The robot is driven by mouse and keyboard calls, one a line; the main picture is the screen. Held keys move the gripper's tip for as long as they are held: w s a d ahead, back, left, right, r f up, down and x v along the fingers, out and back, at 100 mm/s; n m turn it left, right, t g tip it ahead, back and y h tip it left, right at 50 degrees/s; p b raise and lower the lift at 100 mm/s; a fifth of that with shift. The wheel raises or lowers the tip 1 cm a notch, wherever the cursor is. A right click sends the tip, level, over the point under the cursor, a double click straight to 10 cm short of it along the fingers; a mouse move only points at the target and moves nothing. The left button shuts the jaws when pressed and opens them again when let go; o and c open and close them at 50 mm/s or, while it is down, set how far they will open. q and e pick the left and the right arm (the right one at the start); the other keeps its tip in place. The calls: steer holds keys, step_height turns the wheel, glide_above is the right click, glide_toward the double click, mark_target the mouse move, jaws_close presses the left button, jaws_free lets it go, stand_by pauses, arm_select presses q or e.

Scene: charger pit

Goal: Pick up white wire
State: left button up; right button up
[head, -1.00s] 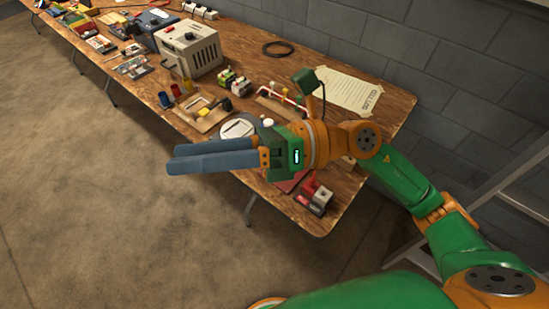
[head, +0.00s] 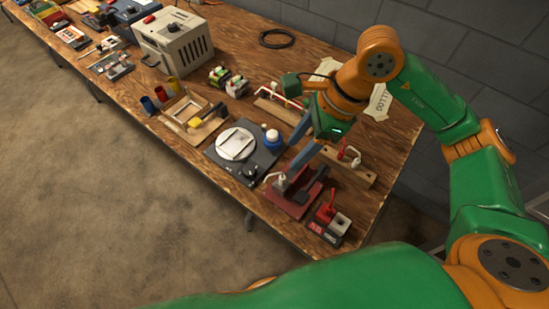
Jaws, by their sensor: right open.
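A small white curved piece, which looks like the white wire (head: 274,177), is at the left edge of a dark red base (head: 289,206) near the front right of the workbench. My right gripper (head: 292,180) points down over this base, its blue-grey fingers close beside the white piece. The right gripper is open; whether the white piece lies between the fingers cannot be told. The fingers hide part of the base. My left gripper is not in view.
A wooden block with red and white parts (head: 348,160) stands right of the gripper. A red and grey block (head: 328,222) is at the front, and a dark plate with a white disc (head: 238,143) is to the left. A grey box (head: 173,44) stands farther back.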

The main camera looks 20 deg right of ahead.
step_height(320, 180, down, 3)
steer(key=w+b, duration=0.1)
steer(key=b, duration=0.5)
glide_above(285, 177)
steer(key=s+d, duration=0.1)
steer(key=d, duration=0.1)
step_height(285, 177, down, 5)
steer(key=x, duration=0.3)
steer(key=p+x, duration=0.1)
steer(key=x, duration=0.2)
steer(key=shift+w+d+f, duration=0.1)
steer(key=shift+w+d, duration=0.1)
steer(key=shift+w+f, duration=0.1)
steer(key=shift+f, duration=0.1)
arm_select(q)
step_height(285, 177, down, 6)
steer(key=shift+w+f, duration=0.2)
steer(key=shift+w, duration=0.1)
arm_select(e)
jaws_close()
